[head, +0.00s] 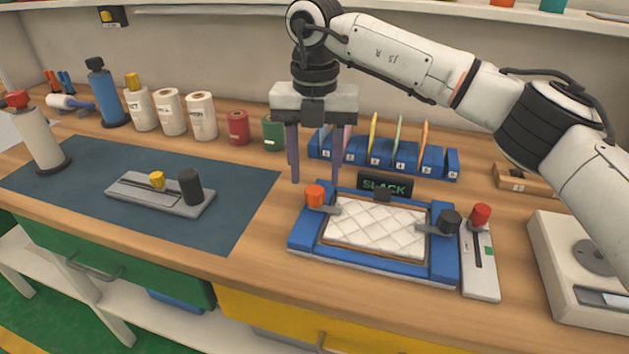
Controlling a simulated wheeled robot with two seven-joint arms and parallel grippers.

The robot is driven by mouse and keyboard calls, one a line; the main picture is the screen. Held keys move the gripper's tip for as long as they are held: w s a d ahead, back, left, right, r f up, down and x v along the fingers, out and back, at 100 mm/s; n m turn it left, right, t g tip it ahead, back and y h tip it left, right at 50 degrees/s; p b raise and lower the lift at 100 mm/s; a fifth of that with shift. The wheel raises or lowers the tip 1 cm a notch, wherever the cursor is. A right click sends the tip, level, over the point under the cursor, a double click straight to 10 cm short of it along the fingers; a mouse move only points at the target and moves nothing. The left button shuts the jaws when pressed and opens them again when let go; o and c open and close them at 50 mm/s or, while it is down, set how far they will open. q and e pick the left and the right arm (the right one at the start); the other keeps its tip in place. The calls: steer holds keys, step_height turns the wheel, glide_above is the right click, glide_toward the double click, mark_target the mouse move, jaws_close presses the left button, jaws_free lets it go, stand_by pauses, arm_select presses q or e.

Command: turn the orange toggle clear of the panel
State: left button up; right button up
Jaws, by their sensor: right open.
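The orange toggle (315,195) stands at the left rear of a blue frame (303,233), and its grey arm points right over the edge of the white quilted panel (375,229). A black toggle (449,222) stands at the frame's right side, its grey arm pointing left to the panel's edge. My right gripper (315,180) hangs above and behind the orange toggle, fingers pointing down, open and empty. The fingers look apart from the toggle. My left gripper is not in view.
A sign reading SLACK (385,184) stands behind the frame. A blue numbered rack (400,163) is farther back. A grey slider with a red knob (480,258) sits right of the frame. A dark mat (110,185) holds a grey fixture (150,198) with yellow and black knobs.

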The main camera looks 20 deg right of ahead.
mark_target(315, 190)
steer(key=shift+f, duration=1.7)
steer(key=shift+c, duration=0.3)
steer(key=c, duration=1)
